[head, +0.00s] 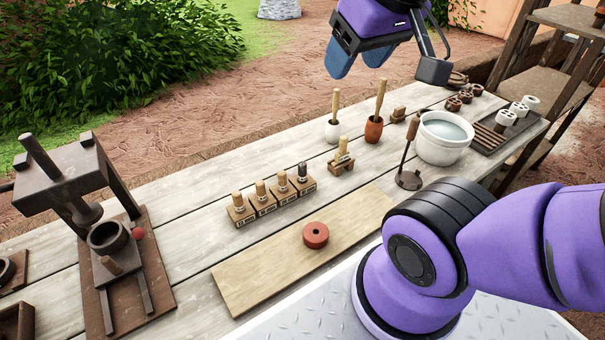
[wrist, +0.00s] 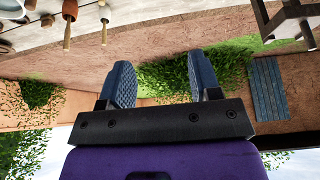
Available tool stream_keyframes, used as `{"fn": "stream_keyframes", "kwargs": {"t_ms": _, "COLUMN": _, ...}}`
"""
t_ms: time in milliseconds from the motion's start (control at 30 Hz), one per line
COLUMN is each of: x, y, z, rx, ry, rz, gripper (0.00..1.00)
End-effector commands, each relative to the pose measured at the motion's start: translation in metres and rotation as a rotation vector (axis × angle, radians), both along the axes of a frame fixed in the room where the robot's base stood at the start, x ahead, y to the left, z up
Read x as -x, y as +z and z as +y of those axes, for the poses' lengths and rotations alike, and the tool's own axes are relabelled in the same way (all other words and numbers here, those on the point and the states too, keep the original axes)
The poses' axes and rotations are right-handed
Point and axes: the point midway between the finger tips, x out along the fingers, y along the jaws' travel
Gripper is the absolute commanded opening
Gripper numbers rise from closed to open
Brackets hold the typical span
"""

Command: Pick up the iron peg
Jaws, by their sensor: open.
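A dark grey peg (head: 302,170), which looks like the iron one, stands upright in the rightmost of a row of small wooden blocks on the table. The other blocks in the row hold tan wooden pegs (head: 261,188). My gripper (head: 360,60) is raised high above the back of the table, up and to the right of the dark peg, and well apart from it. Its two blue fingers are spread with nothing between them; the wrist view also shows them open and empty (wrist: 160,82). The dark peg cannot be made out in the wrist view.
A brown press (head: 70,175) stands left. Pots with upright sticks (head: 374,130), a small wooden stand (head: 341,163) and a white bowl (head: 445,138) stand right.

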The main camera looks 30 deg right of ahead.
Motion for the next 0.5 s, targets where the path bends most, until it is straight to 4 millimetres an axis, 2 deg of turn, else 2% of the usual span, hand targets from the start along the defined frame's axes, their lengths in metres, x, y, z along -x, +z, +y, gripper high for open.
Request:
{"fn": "stream_keyframes", "kwargs": {"t_ms": 167, "x": -0.016, "y": -0.005, "z": -0.001, "rx": 0.001, "ry": 0.013, "rz": 0.025, "gripper": 0.57}}
{"fn": "stream_keyframes", "kwargs": {"t_ms": 367, "x": -0.059, "y": -0.025, "z": -0.005, "rx": 0.004, "ry": 0.049, "rz": 0.086, "gripper": 0.57}}
{"fn": "stream_keyframes", "kwargs": {"t_ms": 500, "x": -0.091, "y": -0.045, "z": -0.009, "rx": 0.008, "ry": 0.077, "rz": 0.129, "gripper": 0.57}}
